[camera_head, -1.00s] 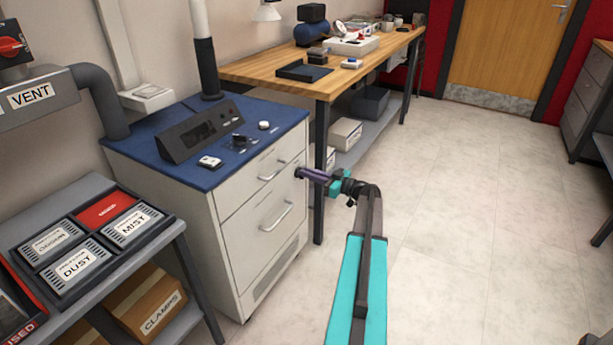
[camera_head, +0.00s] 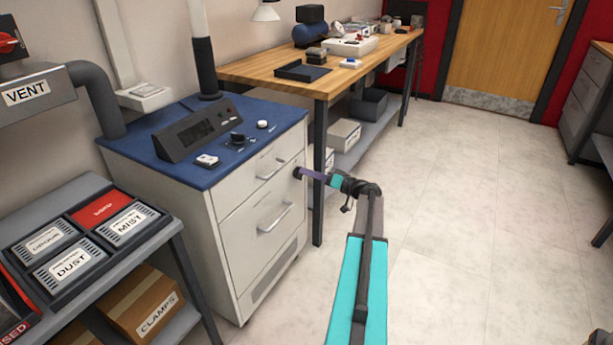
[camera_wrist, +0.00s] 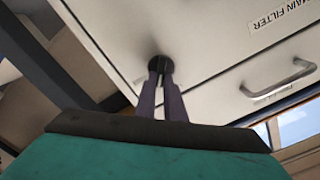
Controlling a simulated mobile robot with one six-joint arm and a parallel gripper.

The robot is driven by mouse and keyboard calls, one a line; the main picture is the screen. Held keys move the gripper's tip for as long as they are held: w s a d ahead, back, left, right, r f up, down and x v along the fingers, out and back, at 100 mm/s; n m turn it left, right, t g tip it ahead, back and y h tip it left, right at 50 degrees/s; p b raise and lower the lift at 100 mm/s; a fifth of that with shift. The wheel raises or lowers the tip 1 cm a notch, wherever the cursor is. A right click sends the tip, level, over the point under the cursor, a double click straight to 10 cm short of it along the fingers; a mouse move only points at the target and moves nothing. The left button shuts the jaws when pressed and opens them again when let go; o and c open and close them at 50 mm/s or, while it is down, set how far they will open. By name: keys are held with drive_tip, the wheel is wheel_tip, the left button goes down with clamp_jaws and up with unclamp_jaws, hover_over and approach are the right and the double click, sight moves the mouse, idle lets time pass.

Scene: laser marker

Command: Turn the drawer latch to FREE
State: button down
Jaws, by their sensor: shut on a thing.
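The drawer latch (camera_wrist: 159,62) is a small dark round knob on the pale front of the cabinet (camera_head: 232,225), near its right edge. My gripper (camera_head: 303,173) reaches it from the right, and its purple fingers are shut on the knob. In the wrist view the fingers of my gripper (camera_wrist: 163,80) meet at the knob and cover part of it. Any pointer or FREE marking on the latch cannot be made out.
The cabinet front has an upper drawer handle (camera_head: 271,170) and a lower drawer handle (camera_head: 275,218). A MAIN FILTER label (camera_wrist: 281,14) shows in the wrist view. A wooden workbench (camera_head: 355,72) stands behind. The floor (camera_head: 470,220) to the right is clear.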

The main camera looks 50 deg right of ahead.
drive_tip(key=shift+f+m+p, duration=0.2)
drive_tip(key=shift+m+p, duration=0.35)
drive_tip(key=shift+m, duration=1.1)
drive_tip(key=shift+f+m+p, duration=0.2)
drive_tip(key=shift+m+p, duration=0.35)
drive_tip(key=shift+m, duration=1.15)
drive_tip(key=shift+f+m+p, duration=0.2)
drive_tip(key=shift+m+p, duration=0.35)
drive_tip(key=shift+m, duration=1.1)
drive_tip(key=c, duration=1.8)
unclamp_jaws()
drive_tip(key=shift+d, duration=0.1)
drive_tip(key=shift+c, duration=0.2)
drive_tip(key=shift+d, duration=0.1)
